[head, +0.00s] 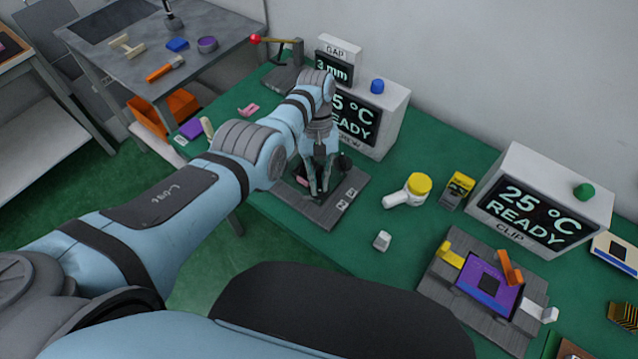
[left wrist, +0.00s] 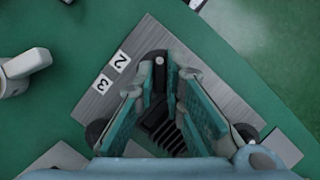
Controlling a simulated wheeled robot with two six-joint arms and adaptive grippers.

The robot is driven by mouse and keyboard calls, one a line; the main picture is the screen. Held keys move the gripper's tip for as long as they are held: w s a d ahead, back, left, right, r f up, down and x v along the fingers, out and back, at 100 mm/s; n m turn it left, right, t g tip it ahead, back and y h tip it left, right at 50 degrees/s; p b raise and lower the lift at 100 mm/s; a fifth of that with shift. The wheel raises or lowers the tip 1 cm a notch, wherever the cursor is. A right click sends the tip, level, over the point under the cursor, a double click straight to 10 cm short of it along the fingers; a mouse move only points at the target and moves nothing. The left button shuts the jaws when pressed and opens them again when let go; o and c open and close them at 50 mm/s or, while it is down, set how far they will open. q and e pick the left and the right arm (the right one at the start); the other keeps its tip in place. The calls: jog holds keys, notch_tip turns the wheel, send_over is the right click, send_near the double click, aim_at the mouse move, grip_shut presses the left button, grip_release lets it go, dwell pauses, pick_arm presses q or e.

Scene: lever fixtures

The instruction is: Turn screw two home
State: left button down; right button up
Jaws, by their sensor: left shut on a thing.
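My left gripper (head: 321,190) is low over the grey screw fixture (head: 348,206), pointing down. In the left wrist view its fingertips (left wrist: 160,78) close around a small dark part with a pale dot, seemingly screw two (left wrist: 158,61). The fingers hide most of it, so how deep it sits cannot be told. Label 2 (left wrist: 122,60) is close by, and label 3 (left wrist: 103,84) lies beyond it. A black round knob (left wrist: 95,131) is on one side of the plate and another (left wrist: 246,131) on the other. A black ribbed block (left wrist: 166,132) shows between the fingers. My right gripper is out of view.
Behind the fixture, a white display box (head: 371,115) reads READY. A white, yellow-capped tool (head: 409,190) and a small white block (head: 382,241) lie to the right. The clip fixture (head: 484,287) is farther right.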

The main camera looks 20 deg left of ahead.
pick_arm(q)
jog(key=m+y+b, duration=0.1)
jog(key=m, duration=0.1)
jog(key=shift+d+f+m, duration=0.1)
jog(key=shift+d+m, duration=0.05)
jog(key=shift+m, duration=0.25)
jog(key=shift+m+y+b, duration=0.4)
jog(key=shift+m+b, duration=0.1)
jog(key=shift+m, duration=0.4)
jog(key=shift+m+y, duration=0.3)
jog(key=shift+m, duration=0.6)
jog(key=shift+d+r+m+y, duration=0.15)
jog(key=shift+m+y, duration=0.25)
jog(key=shift+m, duration=0.5)
jog(key=shift+s+m+t+y+p, duration=0.1)
jog(key=shift+m+t+y+p, duration=0.45)
jog(key=shift+m+p, duration=1.15)
jog(key=m+p, duration=0.1)
jog(key=m+y+p, duration=0.1)
jog(key=m, duration=0.1)
jog(key=shift+s+d+r+m+t, duration=0.1)
jog(key=shift+s+m+t, duration=0.05)
jog(key=shift+m+t, duration=0.2)
jog(key=shift+m+t+p, duration=0.4)
jog(key=shift+m+p, duration=0.55)
jog(key=shift+p, duration=0.05)
